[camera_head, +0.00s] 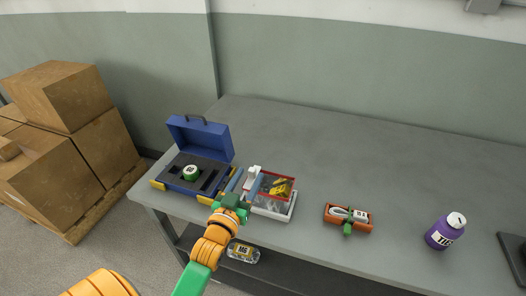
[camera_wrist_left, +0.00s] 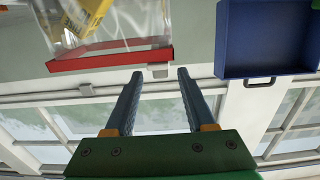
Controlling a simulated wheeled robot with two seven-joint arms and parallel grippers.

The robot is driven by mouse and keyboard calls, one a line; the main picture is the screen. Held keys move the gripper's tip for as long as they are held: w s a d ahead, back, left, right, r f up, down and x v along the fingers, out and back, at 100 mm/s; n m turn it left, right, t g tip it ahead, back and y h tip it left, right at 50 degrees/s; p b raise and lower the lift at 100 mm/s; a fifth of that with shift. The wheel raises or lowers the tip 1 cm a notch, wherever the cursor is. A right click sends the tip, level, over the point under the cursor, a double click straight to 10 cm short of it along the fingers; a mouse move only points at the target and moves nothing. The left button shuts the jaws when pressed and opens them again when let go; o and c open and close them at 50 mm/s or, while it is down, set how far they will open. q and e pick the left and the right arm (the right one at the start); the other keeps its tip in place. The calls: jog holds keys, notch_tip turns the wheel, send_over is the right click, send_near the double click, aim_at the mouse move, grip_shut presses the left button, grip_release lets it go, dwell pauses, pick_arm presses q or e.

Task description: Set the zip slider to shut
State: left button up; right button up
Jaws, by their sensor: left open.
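The clear zip bag (camera_head: 276,187) with red edging and yellow contents stands in a white tray (camera_head: 270,209) near the table's front edge. A pale block that looks like the slider (camera_head: 253,173) is at the left end of the bag's top. In the left wrist view, the bag (camera_wrist_left: 120,25) shows upside down at the upper left, with its red strip (camera_wrist_left: 110,59) and a small grey slider (camera_wrist_left: 159,71) near the strip's end. My left gripper (camera_wrist_left: 160,75) is open and empty; the slider appears between its fingertips, contact unclear. My right gripper is not in view.
An open blue toolbox (camera_head: 200,140) stands left of the bag, its lid also in the wrist view (camera_wrist_left: 265,35). An orange bin (camera_head: 333,222) and purple bottle (camera_head: 440,236) are to the right. A clear container (camera_head: 243,253) sits below the tabletop. The table's back is clear.

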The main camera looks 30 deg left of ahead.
pick_arm(q)
jog(key=x, duration=0.5)
jog(key=shift+r, duration=0.35)
jog(key=shift+w+a, duration=0.1)
jog(key=shift+w, duration=0.25)
jog(key=shift+w+a+f, duration=0.15)
jog(key=shift+w+f, duration=0.1)
jog(key=shift+w, duration=0.2)
jog(key=shift+s+r, duration=0.1)
jog(key=shift+s, duration=0.05)
grip_shut()
